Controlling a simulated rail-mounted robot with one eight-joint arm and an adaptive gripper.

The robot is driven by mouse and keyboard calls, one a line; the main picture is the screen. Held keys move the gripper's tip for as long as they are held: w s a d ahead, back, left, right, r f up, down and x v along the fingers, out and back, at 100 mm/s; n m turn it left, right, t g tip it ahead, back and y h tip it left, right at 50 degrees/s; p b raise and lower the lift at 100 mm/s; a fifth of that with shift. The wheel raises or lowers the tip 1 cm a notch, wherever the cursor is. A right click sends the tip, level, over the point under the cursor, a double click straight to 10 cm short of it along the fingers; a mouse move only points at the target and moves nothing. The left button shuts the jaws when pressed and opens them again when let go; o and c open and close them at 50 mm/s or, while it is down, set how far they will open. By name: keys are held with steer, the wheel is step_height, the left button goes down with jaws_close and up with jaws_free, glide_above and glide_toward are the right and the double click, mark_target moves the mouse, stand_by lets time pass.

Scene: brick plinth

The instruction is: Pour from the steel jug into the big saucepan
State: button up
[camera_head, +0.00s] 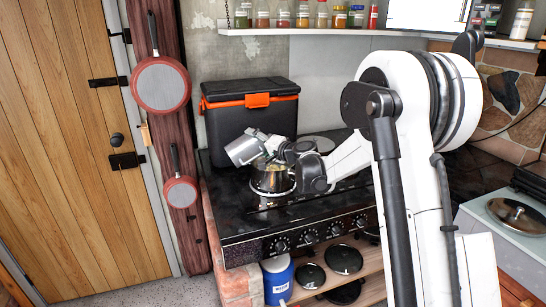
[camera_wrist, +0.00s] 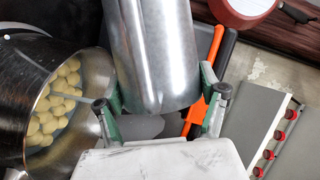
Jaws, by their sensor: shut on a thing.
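The steel jug (camera_head: 243,149) is tilted, above and slightly left of the big saucepan (camera_head: 270,183), which stands on the black stove. My gripper (camera_head: 272,144) is shut on the jug from the right. In the wrist view my gripper (camera_wrist: 162,104) has its fingers on both sides of the jug's shiny wall (camera_wrist: 152,45). The saucepan (camera_wrist: 88,125) shows at the left there, with pale yellow round pieces inside. A thin grey strip crosses its opening; I cannot tell what it is. The jug's contents and any flow are hidden.
A black cool box with an orange latch (camera_head: 250,112) stands behind the jug. The stove top (camera_head: 240,222) is clear in front-left of the saucepan. Red pans (camera_head: 161,85) hang at the left. A shelf of jars (camera_head: 300,31) runs along the wall above.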

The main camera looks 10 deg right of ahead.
steer(key=shift+d+f+m+y, duration=0.2)
steer(key=shift+f+m+y, duration=0.15)
steer(key=shift+m, duration=0.15)
stand_by(1.2)
steer(key=shift+w+d+r+m+t, duration=0.1)
steer(key=shift+d+m+t, duration=0.15)
steer(key=shift+d+m, duration=0.25)
steer(key=shift+w+d+r+m+t, duration=0.1)
steer(key=shift+d+m+t, duration=0.2)
steer(key=shift+d, duration=0.3)
stand_by(0.9)
steer(key=shift+w+d+r+m+t+y+b, duration=0.15)
steer(key=shift+d+m+t+y+b, duration=0.3)
steer(key=shift+m+b, duration=0.7)
steer(key=shift+w+d+r+m+t+y+b, duration=0.15)
steer(key=shift+d+m+b, duration=0.4)
steer(key=shift+m+b, duration=0.55)
steer(key=shift+c, duration=0.2)
stand_by(1.8)
